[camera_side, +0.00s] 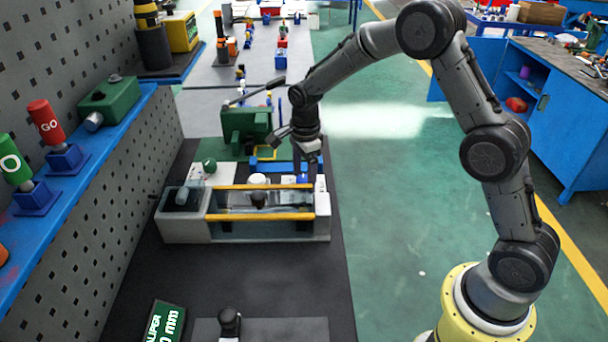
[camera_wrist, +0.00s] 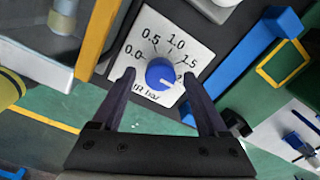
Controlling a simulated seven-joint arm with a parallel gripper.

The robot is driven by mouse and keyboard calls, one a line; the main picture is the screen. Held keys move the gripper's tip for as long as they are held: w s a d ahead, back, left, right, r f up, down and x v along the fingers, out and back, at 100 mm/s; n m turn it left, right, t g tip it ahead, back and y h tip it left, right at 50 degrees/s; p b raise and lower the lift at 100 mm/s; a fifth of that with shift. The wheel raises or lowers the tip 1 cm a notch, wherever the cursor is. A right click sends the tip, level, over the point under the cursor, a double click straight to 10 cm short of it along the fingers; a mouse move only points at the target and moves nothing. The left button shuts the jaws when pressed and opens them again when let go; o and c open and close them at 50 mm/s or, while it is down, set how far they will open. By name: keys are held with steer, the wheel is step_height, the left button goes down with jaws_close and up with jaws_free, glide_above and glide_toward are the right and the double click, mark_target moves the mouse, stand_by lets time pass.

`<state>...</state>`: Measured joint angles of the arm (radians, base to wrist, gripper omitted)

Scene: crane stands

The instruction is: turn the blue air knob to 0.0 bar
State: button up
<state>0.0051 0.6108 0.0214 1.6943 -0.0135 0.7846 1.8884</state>
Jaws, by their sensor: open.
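The blue air knob (camera_wrist: 160,72) sits on a white dial plate (camera_wrist: 160,30) marked 0.0, 0.5, 1.0 and 1.5, with a further mark partly hidden by my right finger. A white line on the knob points to the lower right, roughly towards that partly hidden mark, away from 0.0. My gripper (camera_wrist: 158,76) is open, with one finger on each side of the knob. Gaps show between the fingers and the knob in the wrist view; their height over the plate is unclear. In the side view my gripper (camera_side: 307,166) points down at the fixture's back right corner.
A grey fixture with yellow rails (camera_side: 262,215) stands just in front of my gripper. A green block (camera_side: 246,125) and a blue bar (camera_side: 268,165) are close behind it. The blue bar (camera_wrist: 255,60) is right of the dial in the wrist view.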

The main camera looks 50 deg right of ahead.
steer(key=shift+c, duration=0.4)
jaws_close()
